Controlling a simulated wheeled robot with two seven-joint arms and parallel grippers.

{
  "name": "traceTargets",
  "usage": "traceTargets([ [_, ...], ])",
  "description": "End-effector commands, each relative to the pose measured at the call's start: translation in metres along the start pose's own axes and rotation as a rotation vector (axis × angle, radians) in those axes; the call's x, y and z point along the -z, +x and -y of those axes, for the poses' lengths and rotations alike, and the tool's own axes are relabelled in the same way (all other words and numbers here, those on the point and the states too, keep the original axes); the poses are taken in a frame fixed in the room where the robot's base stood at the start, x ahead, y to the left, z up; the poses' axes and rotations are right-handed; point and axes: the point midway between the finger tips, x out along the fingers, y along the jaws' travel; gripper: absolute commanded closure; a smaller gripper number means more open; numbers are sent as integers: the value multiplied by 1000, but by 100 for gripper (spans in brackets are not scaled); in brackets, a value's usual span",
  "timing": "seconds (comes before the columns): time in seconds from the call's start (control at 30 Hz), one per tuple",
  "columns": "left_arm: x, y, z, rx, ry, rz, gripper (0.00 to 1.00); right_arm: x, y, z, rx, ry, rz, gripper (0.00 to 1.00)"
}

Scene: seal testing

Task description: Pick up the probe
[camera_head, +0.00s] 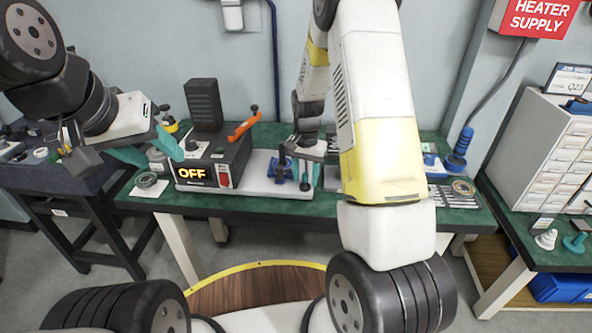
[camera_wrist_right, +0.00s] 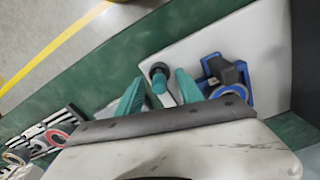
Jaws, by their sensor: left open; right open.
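A small upright piece with a dark round top (camera_wrist_right: 158,72) stands between the teal fingers of my right gripper (camera_wrist_right: 158,92) in the right wrist view. It may be the probe, but I cannot tell for sure. The fingers are open, with a gap visible on both sides of it. In the head view my right gripper (camera_head: 307,172) points down over the white plate (camera_head: 256,184), right of a blue clamp (camera_head: 280,165). My left gripper (camera_head: 149,150) is open and empty, left of a black box (camera_head: 214,165) whose display reads OFF.
The blue clamp with a dark handle (camera_wrist_right: 228,72) is close beside one right finger. A tape roll (camera_head: 146,180) lies at the green table's left. Tools and rings (camera_wrist_right: 38,136) lie beyond the plate. A drawer cabinet (camera_head: 550,150) stands right.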

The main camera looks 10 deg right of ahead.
Motion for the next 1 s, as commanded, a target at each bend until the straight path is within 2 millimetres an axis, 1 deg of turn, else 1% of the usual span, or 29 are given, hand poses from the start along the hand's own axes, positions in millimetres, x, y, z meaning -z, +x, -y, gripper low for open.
traceTargets([
  [0.03, 0, 0, 0, 0, 0, 0, 52, 0, 0, 0, 0, 0, 0, 56],
  [0.07, 0, 0, 0, 0, 0, 0, 52, 0, 0, 0, 0, 0, 0, 62],
  [0.1, 0, 0, 0, 0, 0, 0, 52, 0, 0, 0, 0, 0, 0, 70],
  [0.17, 0, 0, 0, 0, 0, 0, 52, 0, 0, 0, 0, 0, 0, 82],
  [0.2, 0, 0, 0, 0, 0, 0, 52, 0, 0, 0, 0, 0, 0, 90],
  [0.27, 0, 0, 0, 0, 0, 0, 52, 0, 0, 0, 0, 0, 0, 100],
  [0.6, 0, 0, 0, 0, 0, 0, 52, 0, -1, 0, 0, 0, 0, 100],
  [0.73, 0, 0, 0, 0, 0, 0, 52, 0, -6, 0, 1, 0, -1, 100],
  [0.87, 0, 0, 0, 0, 0, 0, 52, 1, -18, 0, 2, 0, -3, 100],
  [1.0, 0, 0, 0, 0, 0, 0, 52, 1, -38, 0, 3, 1, -4, 100],
])
